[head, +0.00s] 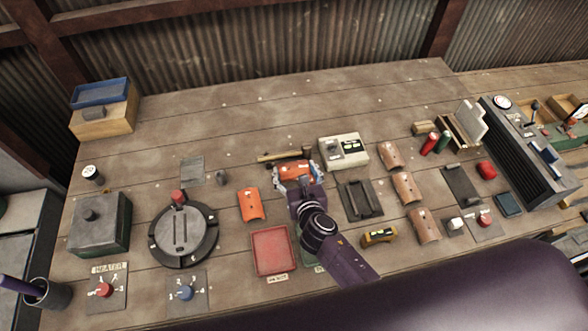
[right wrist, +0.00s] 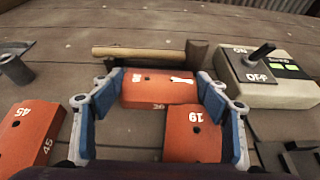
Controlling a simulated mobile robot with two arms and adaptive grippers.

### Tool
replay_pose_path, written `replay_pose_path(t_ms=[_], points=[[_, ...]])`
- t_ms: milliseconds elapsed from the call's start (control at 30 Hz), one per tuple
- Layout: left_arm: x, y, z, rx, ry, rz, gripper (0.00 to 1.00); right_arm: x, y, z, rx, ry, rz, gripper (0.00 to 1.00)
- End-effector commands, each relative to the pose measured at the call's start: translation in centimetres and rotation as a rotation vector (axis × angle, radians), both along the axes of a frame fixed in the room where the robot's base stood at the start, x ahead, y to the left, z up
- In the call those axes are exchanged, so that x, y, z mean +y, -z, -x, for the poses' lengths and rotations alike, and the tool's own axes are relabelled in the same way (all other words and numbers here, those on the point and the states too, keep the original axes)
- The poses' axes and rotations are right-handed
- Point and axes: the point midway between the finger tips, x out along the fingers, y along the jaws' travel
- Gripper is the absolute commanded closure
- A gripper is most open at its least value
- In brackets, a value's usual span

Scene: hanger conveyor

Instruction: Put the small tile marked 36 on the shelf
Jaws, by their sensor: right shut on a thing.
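My right gripper (head: 298,181) is near the middle of the workbench. In the right wrist view its blue-padded fingers (right wrist: 160,92) are shut on the ends of an orange curved tile (right wrist: 155,90). The held tile also shows at the gripper's far side in the head view (head: 296,168). A tile marked 19 (right wrist: 195,135) is just nearer, between the fingers, and a tile marked 45 (right wrist: 28,133) lies to the left. I cannot identify a shelf. My left gripper is not in view.
A hammer (right wrist: 150,51) lies just behind the held tile. A switch box (head: 344,151) stands to the right. A red tray (head: 272,251), a round dark fixture (head: 184,236) and brown tiles (head: 408,188) surround the area. The bench's back is mostly clear.

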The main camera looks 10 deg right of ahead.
Motion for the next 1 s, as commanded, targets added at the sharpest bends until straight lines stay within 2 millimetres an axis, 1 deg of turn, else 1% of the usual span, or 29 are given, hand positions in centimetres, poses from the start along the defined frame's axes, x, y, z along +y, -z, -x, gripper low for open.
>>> replay_pose_path(t_ms=[33,100,133,167,367,567,767,867,1000], points=[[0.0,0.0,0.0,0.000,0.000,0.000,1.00,0.0,0.0,0.0,0.000,0.000,0.000,0.48],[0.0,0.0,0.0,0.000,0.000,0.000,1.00,0.0,0.0,0.0,0.001,0.000,0.000,0.56],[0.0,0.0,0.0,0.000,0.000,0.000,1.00,0.0,0.0,0.0,0.000,0.000,0.000,0.58],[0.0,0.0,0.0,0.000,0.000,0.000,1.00,0.0,0.0,0.0,0.000,0.000,0.000,0.62],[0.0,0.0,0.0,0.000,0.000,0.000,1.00,0.0,-0.1,0.0,0.000,0.000,0.001,0.62],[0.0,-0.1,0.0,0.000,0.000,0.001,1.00,-0.1,-1.1,-0.1,-0.004,0.001,0.001,0.62],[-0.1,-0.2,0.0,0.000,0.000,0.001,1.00,-0.1,-3.7,-0.1,-0.006,-0.001,0.000,0.62],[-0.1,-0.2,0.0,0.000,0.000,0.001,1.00,0.0,-5.5,-0.1,-0.007,-0.001,0.001,0.62],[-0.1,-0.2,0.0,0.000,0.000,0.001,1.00,0.0,-8.6,-0.1,-0.008,-0.002,0.000,0.62]])
